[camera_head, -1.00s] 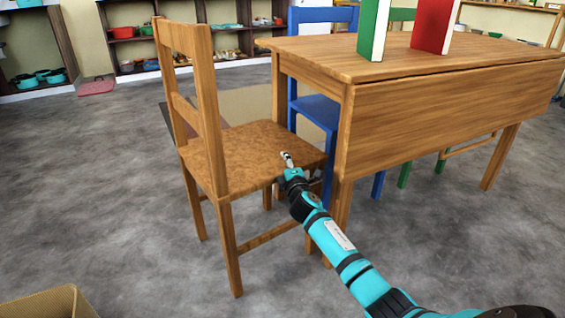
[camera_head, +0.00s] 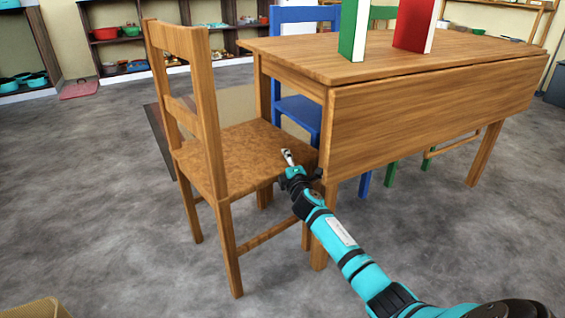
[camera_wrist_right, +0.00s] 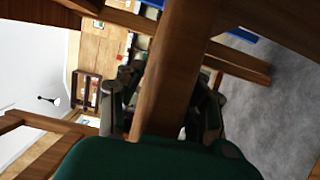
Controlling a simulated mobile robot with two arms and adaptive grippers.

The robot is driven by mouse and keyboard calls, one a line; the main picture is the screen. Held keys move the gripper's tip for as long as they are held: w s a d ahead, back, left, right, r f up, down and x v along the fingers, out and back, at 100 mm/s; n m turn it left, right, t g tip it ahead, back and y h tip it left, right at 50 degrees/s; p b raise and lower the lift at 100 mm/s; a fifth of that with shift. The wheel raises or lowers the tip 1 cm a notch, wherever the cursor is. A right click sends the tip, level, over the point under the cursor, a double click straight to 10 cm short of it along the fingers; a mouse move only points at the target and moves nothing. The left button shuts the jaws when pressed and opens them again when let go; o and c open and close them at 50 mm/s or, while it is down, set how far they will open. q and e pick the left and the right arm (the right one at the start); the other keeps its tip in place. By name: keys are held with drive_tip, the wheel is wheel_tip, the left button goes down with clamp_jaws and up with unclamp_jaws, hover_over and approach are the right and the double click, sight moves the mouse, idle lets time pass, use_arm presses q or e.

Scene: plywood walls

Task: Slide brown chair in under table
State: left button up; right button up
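The brown chair (camera_head: 240,155) stands upright at the left end of the wooden table (camera_head: 430,100). Its backrest faces left, away from the table, and the front of its seat is by the near left table leg. My right gripper (camera_head: 289,168) is at the front edge of the seat, with a pale fingertip showing above it. In the right wrist view, the gripper's two fingers (camera_wrist_right: 163,105) lie close on both sides of a brown wooden bar of the chair (camera_wrist_right: 170,85). The exact contact is partly hidden. My left gripper is not in view.
A blue chair (camera_head: 298,108) and a green chair (camera_head: 384,15) stand behind the table. A box edge (camera_head: 35,308) shows at lower left.

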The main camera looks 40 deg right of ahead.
drive_tip(key=shift+o, duration=1.1)
drive_tip(key=shift+a, duration=0.35)
drive_tip(key=shift+a, duration=0.1)
drive_tip(key=v, duration=0.7)
drive_tip(key=shift+s, duration=0.4)
